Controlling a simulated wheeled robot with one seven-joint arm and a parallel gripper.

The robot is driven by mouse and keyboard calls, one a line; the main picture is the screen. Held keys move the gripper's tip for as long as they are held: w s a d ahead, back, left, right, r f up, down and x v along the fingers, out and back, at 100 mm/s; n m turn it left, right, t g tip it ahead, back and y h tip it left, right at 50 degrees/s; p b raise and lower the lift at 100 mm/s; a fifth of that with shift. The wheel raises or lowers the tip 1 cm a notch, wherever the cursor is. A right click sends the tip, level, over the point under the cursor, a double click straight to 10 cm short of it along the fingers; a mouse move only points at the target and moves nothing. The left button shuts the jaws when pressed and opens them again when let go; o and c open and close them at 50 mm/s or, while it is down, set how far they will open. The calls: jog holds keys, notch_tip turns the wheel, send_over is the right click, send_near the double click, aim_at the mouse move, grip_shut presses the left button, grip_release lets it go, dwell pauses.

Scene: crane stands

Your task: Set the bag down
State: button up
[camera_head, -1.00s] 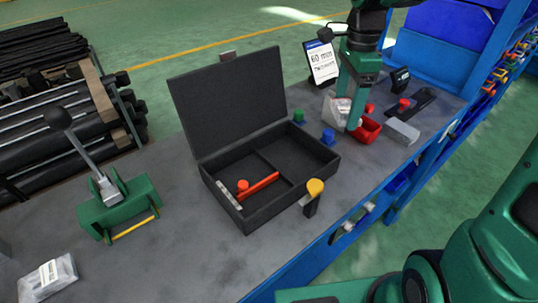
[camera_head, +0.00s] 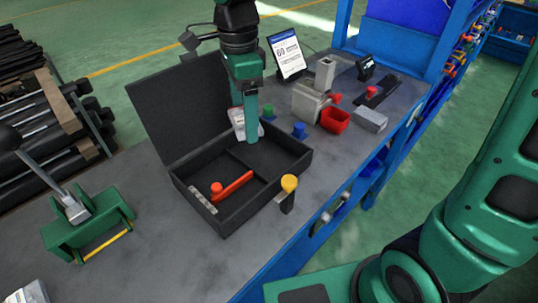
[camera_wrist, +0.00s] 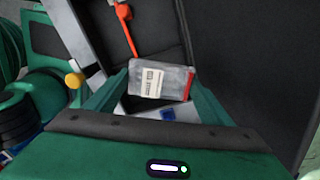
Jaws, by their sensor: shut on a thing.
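My gripper (camera_head: 249,122) is over the back part of the open black case (camera_head: 258,210), pointing down. It is shut on a clear bag with a white label (camera_head: 237,120), which hangs at the fingertips. In the wrist view the bag (camera_wrist: 176,82) lies between my two fingers (camera_wrist: 160,92), its label facing the camera and a red strip at its right end. The bag is above the case's back compartment; its exact height over the floor is hard to tell. The case lid (camera_head: 178,108) stands open behind.
The case's front compartment holds a red tool (camera_head: 234,187) and a grey strip (camera_head: 202,200). Another bag (camera_head: 28,294) is bottom left.

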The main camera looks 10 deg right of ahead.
jog(key=s+a, duration=0.4)
jog(key=a, duration=0.2)
send_over(266, 157)
jog(key=shift+n, duration=0.3)
notch_tip(266, 157, down, 7)
jog(key=shift+r, duration=0.2)
jog(key=shift+w+f, duration=0.1)
jog(key=shift+f, duration=1.8)
jog(key=o, duration=1.3)
jog(key=shift+f, duration=0.1)
notch_tip(266, 157, up, 12)
jog(key=shift+d, duration=0.1)
